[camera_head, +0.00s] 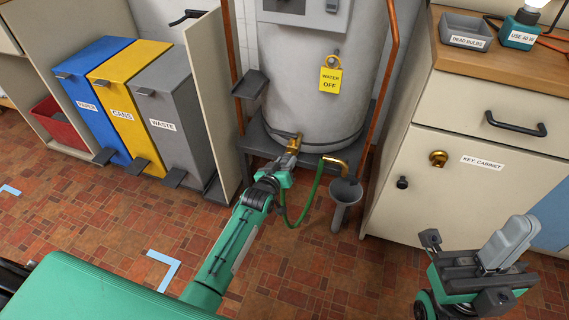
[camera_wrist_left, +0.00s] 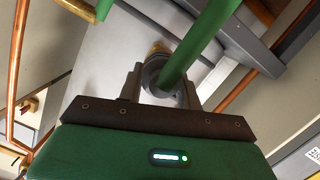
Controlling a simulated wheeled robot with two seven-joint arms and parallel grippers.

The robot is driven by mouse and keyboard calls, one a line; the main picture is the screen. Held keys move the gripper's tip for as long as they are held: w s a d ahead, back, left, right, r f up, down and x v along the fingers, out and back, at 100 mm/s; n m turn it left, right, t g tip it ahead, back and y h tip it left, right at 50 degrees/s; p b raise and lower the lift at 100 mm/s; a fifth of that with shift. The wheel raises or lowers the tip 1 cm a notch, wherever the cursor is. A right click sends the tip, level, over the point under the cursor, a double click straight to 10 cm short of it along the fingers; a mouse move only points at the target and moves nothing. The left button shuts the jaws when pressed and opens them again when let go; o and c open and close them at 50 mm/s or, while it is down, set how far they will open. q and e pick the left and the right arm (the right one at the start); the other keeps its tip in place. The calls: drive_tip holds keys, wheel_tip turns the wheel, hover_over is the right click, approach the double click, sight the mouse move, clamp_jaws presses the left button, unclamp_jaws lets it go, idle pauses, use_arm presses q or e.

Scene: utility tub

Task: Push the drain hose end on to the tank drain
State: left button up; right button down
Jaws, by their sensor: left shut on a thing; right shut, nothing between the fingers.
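The grey tank (camera_head: 312,75) stands on a dark stand with its brass drain (camera_head: 293,145) low at the front. My left gripper (camera_head: 284,166) is just in front of the drain and shut on the drain hose end. In the left wrist view the dark grey hose end (camera_wrist_left: 156,76) sits between my fingers, with the green hose (camera_wrist_left: 200,45) running out of it. The brass drain (camera_wrist_left: 158,47) shows right behind the collar; whether they touch or overlap I cannot tell. My right gripper (camera_head: 520,230) is shut and empty, low at the right.
The hose hangs in a loop to a brass spout above a grey funnel (camera_head: 345,190). A yellow "WATER OFF" tag (camera_head: 330,80) hangs on the tank. Copper pipes (camera_head: 387,70) flank the tank. Bins (camera_head: 170,110) stand left, a key cabinet (camera_head: 470,150) right.

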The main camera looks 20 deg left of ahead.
use_arm(q)
drive_tip(key=shift+w, duration=0.1)
idle(0.5)
drive_tip(key=o, duration=1)
